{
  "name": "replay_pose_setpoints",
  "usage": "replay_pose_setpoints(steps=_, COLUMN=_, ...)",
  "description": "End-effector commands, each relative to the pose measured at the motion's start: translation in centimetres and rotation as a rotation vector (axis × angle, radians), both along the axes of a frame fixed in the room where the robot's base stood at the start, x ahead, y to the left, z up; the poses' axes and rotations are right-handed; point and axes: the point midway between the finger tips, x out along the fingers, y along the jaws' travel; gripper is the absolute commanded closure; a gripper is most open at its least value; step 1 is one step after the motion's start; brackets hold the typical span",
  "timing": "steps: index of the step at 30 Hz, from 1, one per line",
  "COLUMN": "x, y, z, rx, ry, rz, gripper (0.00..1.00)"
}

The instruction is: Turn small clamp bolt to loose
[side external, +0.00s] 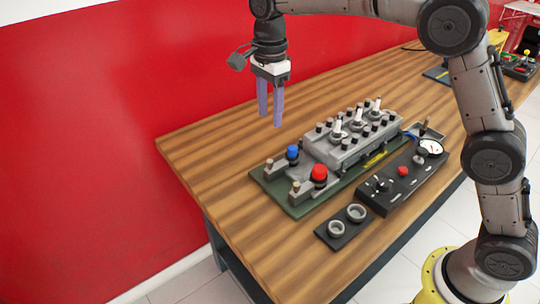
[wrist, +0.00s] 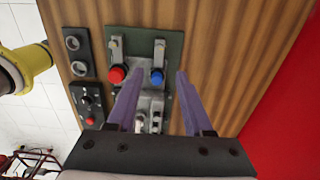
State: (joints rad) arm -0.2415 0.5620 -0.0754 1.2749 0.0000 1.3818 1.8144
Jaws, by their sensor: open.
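The engine trainer has a grey block (side external: 350,138) on a green base plate (side external: 300,208) on the table. At its near-left end, a smaller blue-topped round head (side external: 292,152), which looks like the small clamp bolt, stands beside a larger red one (side external: 319,172). Whether the blue one is tight or loose cannot be told. My gripper (side external: 271,118) is open and empty, pointing down above the table, behind and left of the blue head and apart from it. In the wrist view the blue head (wrist: 156,77) shows between the purple fingers, with the red one (wrist: 117,74) to the left.
Several upright posts stand on the block. A black panel (side external: 405,182) with a gauge and a red button lies in front. A small black holder (side external: 343,227) with two grey rings is beside it. The table's left end (side external: 205,150) is clear. A red wall stands behind.

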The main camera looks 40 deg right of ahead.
Motion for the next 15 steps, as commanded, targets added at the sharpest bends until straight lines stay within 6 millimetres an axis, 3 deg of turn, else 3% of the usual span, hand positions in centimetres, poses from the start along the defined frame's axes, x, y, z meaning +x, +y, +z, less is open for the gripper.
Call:
replay_pose_setpoints(steps=5, x=-0.2, y=0.0, z=-2.1, rx=-0.001, ry=0.004, rz=0.002, gripper=0.49)
replay_pose_setpoints(steps=15, x=-0.2, y=0.0, z=-8.8, rx=-0.001, ry=0.003, rz=0.002, gripper=0.49)
